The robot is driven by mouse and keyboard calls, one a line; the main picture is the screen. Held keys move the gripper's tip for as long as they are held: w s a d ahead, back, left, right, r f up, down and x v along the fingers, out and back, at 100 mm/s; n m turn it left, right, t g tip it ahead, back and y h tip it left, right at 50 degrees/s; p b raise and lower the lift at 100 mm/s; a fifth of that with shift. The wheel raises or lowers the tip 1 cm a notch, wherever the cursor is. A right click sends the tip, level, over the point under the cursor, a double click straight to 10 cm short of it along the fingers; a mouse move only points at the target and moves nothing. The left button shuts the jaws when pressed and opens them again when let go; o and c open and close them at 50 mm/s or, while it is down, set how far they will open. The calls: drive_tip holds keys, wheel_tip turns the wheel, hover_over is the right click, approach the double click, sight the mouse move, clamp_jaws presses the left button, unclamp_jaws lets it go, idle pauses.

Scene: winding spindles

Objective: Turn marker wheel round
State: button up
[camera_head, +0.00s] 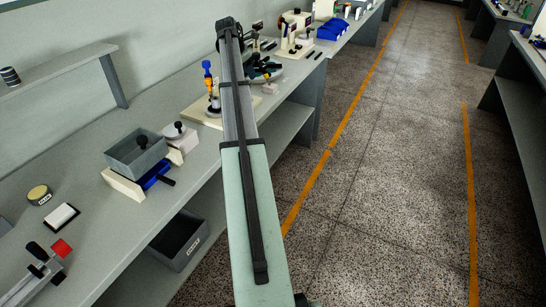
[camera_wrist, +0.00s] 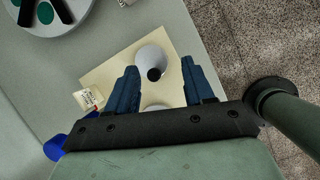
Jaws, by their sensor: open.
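In the wrist view, a pale grey-white round part with a black knob (camera_wrist: 154,74) stands on a cream base plate (camera_wrist: 105,75); it looks like the marker wheel, but no mark is clear on it. My gripper (camera_wrist: 160,68) is open, its two blue fingers apart on either side of this part. Nothing is held, and I cannot tell whether a finger touches it. A second pale round part (camera_wrist: 155,107) shows partly between the fingers, cut off by the gripper body. In the head view my arm hides the gripper and what lies under it.
A grey disc with green spots and black bars (camera_wrist: 45,24) lies at upper left in the wrist view. A white label (camera_wrist: 88,98) and a blue part (camera_wrist: 60,148) are at left. In the head view, a grey bin (camera_head: 137,154) stands nearer on the bench. Floor lies right.

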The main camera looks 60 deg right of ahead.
drive_tip(key=s+d+f+m+t+h, duration=0.1)
drive_tip(key=s+d+f+m, duration=0.25)
drive_tip(key=s+f, duration=0.45)
drive_tip(key=s+d+f+m+t+h, duration=0.1)
drive_tip(key=s+d+f+m, duration=0.2)
drive_tip(key=s+d+f, duration=0.5)
drive_tip(key=w+a+f+m+t, duration=0.1)
drive_tip(key=a+f+m, duration=0.1)
drive_tip(key=a+f, duration=0.5)
drive_tip(key=w+a+f+m, duration=0.1)
drive_tip(key=a+f+m, duration=0.2)
drive_tip(key=a+f, duration=0.4)
wheel_tip(320, 180, down, 7)
drive_tip(key=shift+w+a+f+t+y, duration=0.2)
drive_tip(key=shift+a+t+y, duration=0.15)
drive_tip(key=shift+t+y, duration=0.05)
drive_tip(key=shift+m, duration=0.25)
drive_tip(key=shift+r, duration=0.1)
